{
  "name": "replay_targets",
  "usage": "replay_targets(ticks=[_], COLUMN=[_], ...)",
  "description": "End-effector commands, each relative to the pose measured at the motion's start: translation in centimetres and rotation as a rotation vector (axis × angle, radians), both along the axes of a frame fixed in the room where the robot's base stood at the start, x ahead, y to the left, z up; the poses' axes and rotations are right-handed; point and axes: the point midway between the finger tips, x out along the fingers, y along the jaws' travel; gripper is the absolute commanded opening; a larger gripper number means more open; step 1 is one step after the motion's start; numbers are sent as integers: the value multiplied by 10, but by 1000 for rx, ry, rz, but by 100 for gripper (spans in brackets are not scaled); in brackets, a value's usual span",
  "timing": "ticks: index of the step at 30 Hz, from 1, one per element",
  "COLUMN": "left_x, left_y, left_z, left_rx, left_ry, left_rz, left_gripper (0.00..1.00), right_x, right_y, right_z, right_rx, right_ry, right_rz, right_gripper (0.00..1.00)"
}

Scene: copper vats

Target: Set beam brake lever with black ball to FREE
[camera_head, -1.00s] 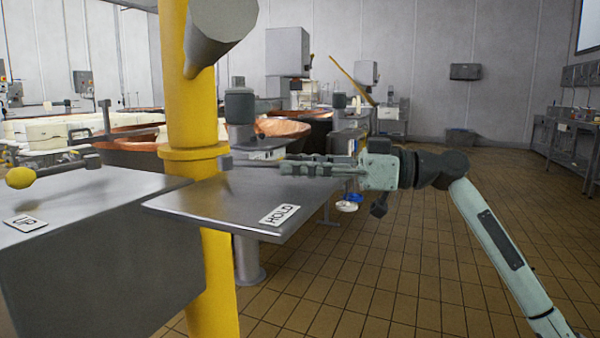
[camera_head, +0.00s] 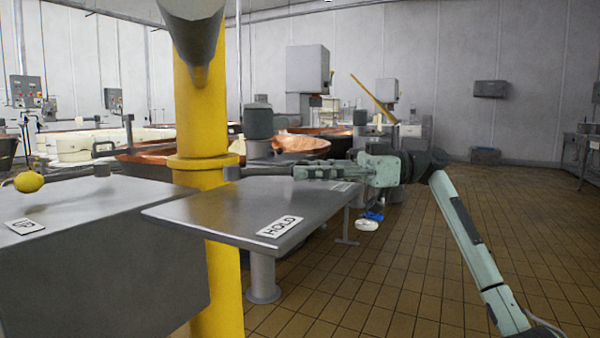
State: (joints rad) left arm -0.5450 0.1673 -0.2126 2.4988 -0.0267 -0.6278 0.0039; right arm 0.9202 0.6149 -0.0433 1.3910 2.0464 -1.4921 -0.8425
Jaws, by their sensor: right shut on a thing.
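My right gripper (camera_head: 300,172) reaches in from the right over a grey metal table (camera_head: 195,210). It is shut on the brake lever (camera_head: 262,171), a thin grey bar running left to a small grey block (camera_head: 232,173). The black ball cannot be made out; the gripper probably hides it. A white HOLD plate (camera_head: 280,226) lies at the table's front edge. A second white plate (camera_head: 343,187) lies farther back, partly behind my gripper, its lettering unreadable. My left gripper is not in view.
A yellow post (camera_head: 203,125) stands beside the table's left end. At left, a grey cabinet (camera_head: 110,240) carries another plate (camera_head: 24,226), with a yellow ball (camera_head: 28,182) above it. Copper vats (camera_head: 300,144) stand behind. The tiled floor (camera_head: 430,260) at right is open.

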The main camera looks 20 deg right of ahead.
Motion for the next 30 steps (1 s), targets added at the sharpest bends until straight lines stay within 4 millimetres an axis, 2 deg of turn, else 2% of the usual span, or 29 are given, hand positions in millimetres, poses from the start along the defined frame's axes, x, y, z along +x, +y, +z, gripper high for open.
replay_targets(ticks=[10, 11, 16, 25, 30], left_x=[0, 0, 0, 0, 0], left_y=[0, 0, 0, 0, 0], left_z=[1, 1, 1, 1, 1], left_rx=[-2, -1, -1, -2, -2], left_ry=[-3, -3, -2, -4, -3], left_rz=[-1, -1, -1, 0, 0], left_gripper=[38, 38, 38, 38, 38], right_x=[2, 2, 1, 1, -2], right_y=[-2, -2, -2, -2, -19], right_z=[2, 2, 1, 1, 1], right_rx=[4, 4, 3, 1, 1], right_ry=[-1, -1, -1, 0, 0], right_rz=[-8, -8, -6, -3, -5], right_gripper=[0, 27, 48, 48, 48])
